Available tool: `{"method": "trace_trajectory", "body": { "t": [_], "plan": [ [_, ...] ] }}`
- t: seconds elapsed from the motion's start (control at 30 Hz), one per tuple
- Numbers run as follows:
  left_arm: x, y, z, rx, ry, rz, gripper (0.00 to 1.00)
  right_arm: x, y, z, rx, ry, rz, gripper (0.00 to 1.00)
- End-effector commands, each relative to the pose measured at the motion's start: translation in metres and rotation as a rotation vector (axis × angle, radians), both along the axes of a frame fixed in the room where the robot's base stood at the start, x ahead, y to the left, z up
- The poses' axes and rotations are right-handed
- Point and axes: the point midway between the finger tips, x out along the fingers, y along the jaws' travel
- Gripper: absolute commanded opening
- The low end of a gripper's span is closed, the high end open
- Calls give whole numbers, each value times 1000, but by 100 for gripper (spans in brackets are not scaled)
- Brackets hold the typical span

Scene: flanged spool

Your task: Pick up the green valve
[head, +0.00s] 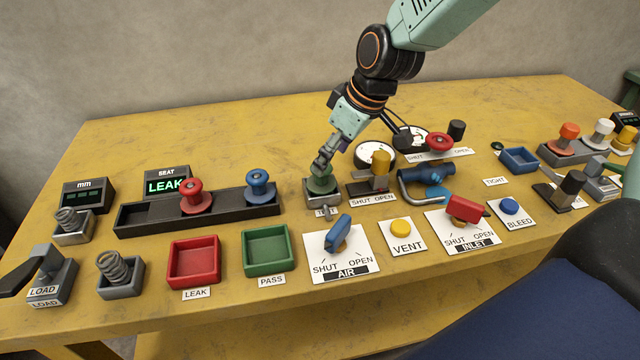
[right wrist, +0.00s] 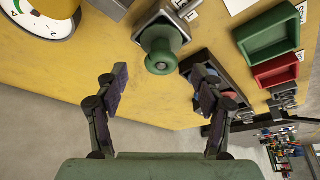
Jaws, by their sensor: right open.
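The green valve (head: 321,184) is a spool-shaped piece seated upright in a grey square holder (head: 323,198) in the middle of the table. It also shows in the right wrist view (right wrist: 161,48), with its round knob facing the camera. My right gripper (head: 320,166) is just above the valve in the head view and hides part of its top. In the right wrist view the gripper (right wrist: 160,80) has its fingers spread wide, with the knob centred just beyond the fingertips and nothing between them. My left gripper is not in view.
A dark rack (head: 225,213) holding a red valve (head: 191,197) and a blue valve (head: 260,188) is left of the holder. A yellow-topped valve (head: 380,170) is close on the right. Red (head: 194,262) and green (head: 268,250) trays and the air handle (head: 338,233) are in front.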

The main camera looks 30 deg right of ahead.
Motion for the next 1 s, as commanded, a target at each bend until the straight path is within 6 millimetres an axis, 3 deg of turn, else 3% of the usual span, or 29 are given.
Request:
{"method": "trace_trajectory", "body": {
  "t": [0.3,0.67,1.0],
  "plan": [
    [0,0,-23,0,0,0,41,16,13,-37,-2,1,0,68],
    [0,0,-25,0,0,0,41,23,15,-43,-1,0,0,68],
    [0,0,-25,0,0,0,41,22,15,-43,-1,0,0,41]
  ]
}}
